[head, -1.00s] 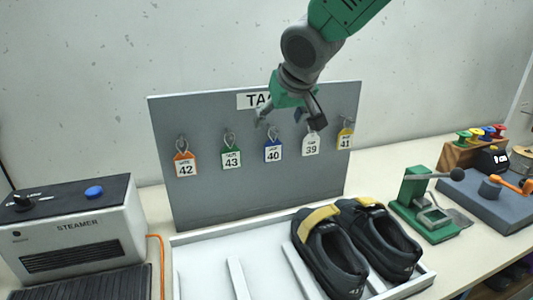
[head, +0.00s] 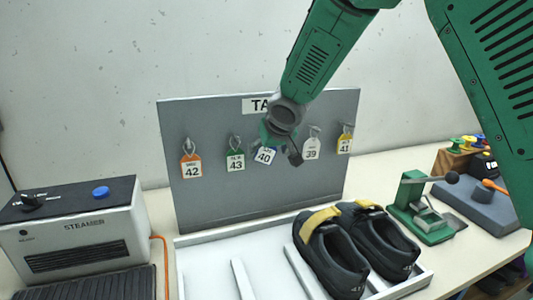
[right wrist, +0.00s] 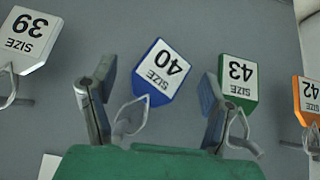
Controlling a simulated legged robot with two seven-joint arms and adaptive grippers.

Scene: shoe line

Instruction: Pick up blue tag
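The blue tag (head: 265,155), marked 40, is at the grey tag board (head: 200,215), tilted and partly covered by my right gripper (head: 281,147) in the head view. In the right wrist view the blue tag (right wrist: 160,72) lies between and just beyond the two spread fingers of my right gripper (right wrist: 155,88), with its white loop (right wrist: 130,122) between them. The fingers are open, with gaps to the tag on both sides. Whether the loop is still on its hook is hard to tell. My left gripper is not in view.
Below are a white tray (head: 205,240) with black shoes (head: 335,258), a steamer (head: 75,240) at left and a green press (head: 425,215) at right.

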